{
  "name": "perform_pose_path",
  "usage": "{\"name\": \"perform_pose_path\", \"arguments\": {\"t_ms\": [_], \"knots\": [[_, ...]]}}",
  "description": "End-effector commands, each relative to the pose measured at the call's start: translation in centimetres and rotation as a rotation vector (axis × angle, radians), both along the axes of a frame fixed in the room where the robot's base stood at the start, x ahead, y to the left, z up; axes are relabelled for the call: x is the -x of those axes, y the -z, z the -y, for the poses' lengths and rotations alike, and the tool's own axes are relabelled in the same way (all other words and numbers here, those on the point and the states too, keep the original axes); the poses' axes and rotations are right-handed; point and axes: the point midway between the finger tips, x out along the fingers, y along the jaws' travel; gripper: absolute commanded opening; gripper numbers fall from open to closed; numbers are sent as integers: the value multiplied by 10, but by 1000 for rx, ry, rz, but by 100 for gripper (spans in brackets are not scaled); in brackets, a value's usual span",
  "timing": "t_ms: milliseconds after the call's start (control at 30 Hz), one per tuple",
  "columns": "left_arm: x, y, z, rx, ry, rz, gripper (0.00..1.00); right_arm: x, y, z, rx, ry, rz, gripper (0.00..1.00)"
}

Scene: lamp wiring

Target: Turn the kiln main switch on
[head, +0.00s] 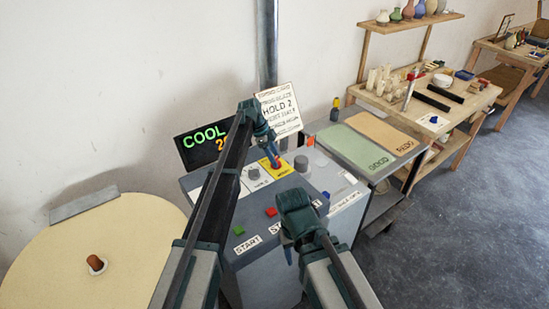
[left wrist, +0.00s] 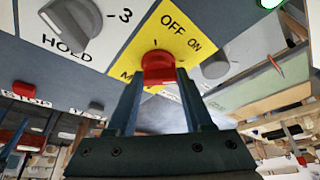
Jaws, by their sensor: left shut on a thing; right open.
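The kiln main switch is a red knob (left wrist: 158,66) on a yellow plate (left wrist: 188,27) marked OFF and ON. In the head view the yellow plate (head: 284,171) is on the sloped grey control panel (head: 262,200). My left gripper (head: 275,162) reaches down to it and is shut on the red knob, with a finger on each side in the left wrist view (left wrist: 158,80). I cannot tell which mark the knob points to. My right gripper (head: 288,252) is open and empty near the panel's front edge.
A grey HOLD knob (left wrist: 72,22) and another grey knob (left wrist: 215,66) flank the plate. Green (head: 239,230) and red (head: 271,212) buttons sit lower on the panel. A display reading COOL (head: 203,140) and a card (head: 280,108) stand behind. A cart with mats (head: 358,148) is right.

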Motion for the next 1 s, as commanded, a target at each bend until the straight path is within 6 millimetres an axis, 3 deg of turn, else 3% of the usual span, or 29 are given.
{"name": "perform_pose_path", "arguments": {"t_ms": [500, 533, 600, 700, 1000], "knots": [[0, 0, 0, -2, 19, 1, 0, 0, 0, 0, 0, 0, 0, 50], [0, 0, 0, -2, 19, 1, 53, 0, 0, 0, 0, 0, 0, 50], [0, 0, 0, -2, 19, 1, 66, 0, 0, 0, 0, 0, 0, 50], [0, 0, 0, -2, 18, 0, 81, 0, 0, 0, 0, 0, 0, 50], [0, -1, 0, -1, 17, 1, 81, 0, -1, 0, 0, 0, 0, 50]]}}
